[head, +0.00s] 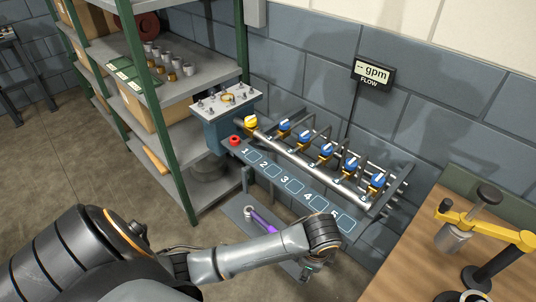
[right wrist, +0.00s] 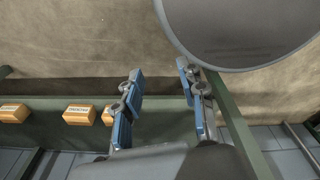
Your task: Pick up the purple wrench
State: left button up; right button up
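The purple wrench (head: 263,222) lies on a low grey ledge below the numbered valve panel in the head view. Its silver head points to the upper left, and its lower right end comes close to my left arm in the picture. My left arm comes in from the lower left, and its gripper (head: 309,271) hangs down at the right of the wrench; its fingers are too small and hidden to read. My right gripper (right wrist: 160,73) is open and empty in the right wrist view, with blue pads apart. The wrench is not seen there.
The valve panel (head: 300,178) with several blue-handled valves stands above the ledge (head: 236,207). A green-framed shelf (head: 190,94) stands at the left, a wooden bench (head: 400,262) at the right. In the right wrist view, orange boxes (right wrist: 81,115) and a large grey round surface (right wrist: 240,30) show.

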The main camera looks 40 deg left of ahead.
pick_arm(q)
jog(key=w+a+r+m+y, duration=0.3)
jog(key=w+a+r+m, duration=0.1)
jog(key=w+a+r, duration=0.15)
jog(key=shift+m+g+y, duration=0.3)
jog(key=shift+g, duration=0.1)
jog(key=x, duration=0.4)
jog(key=a+p+x, duration=0.1)
jog(key=x, duration=0.3)
jog(key=shift+s+a, duration=0.15)
jog(key=shift+a+f+p, duration=0.1)
jog(key=shift+f+p, duration=0.25)
jog(key=shift+f, duration=0.2)
jog(key=x, duration=0.4)
jog(key=shift+s+f+p, duration=0.1)
jog(key=shift+f+p, duration=0.15)
jog(key=shift+p, duration=0.1)
pick_arm(e)
jog(key=r, duration=0.2)
jog(key=shift+w+a+r, duration=0.2)
jog(key=shift+a+r, duration=0.05)
jog(key=shift+r, duration=0.05)
pick_arm(q)
jog(key=shift+c, duration=0.5)
grip_shut()
